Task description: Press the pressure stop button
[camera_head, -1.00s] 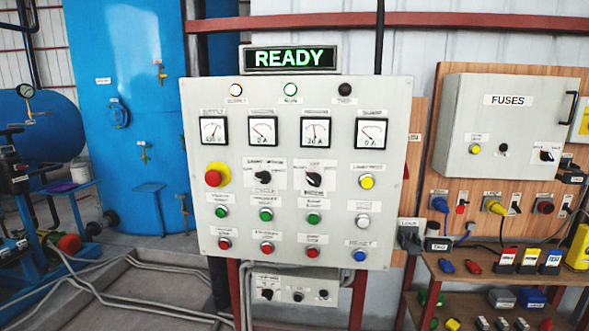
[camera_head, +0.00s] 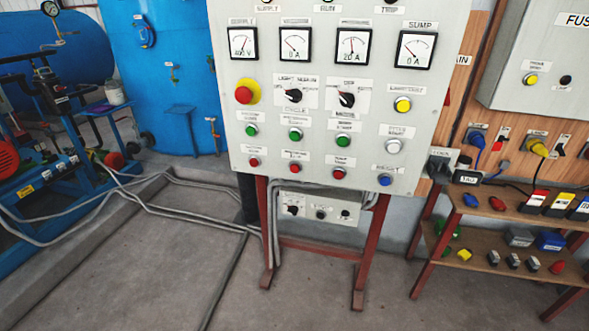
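A light grey control panel (camera_head: 330,110) stands upright on red legs in the camera_head view. Its lowest row holds three red buttons and one blue button. The middle red button (camera_head: 296,168), under a small blurred label that seems to read pressure stop, sits directly below the middle green button (camera_head: 295,134). The left red button (camera_head: 254,163) and the right red button (camera_head: 338,173) flank it. Neither of my grippers is in view.
A red emergency-type button (camera_head: 244,94) on a yellow collar and two black selector knobs sit above the green buttons. A shelf (camera_head: 480,206) with small coloured parts stands at the right. Cables (camera_head: 150,205) run along the floor at the left. The floor before the panel is clear.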

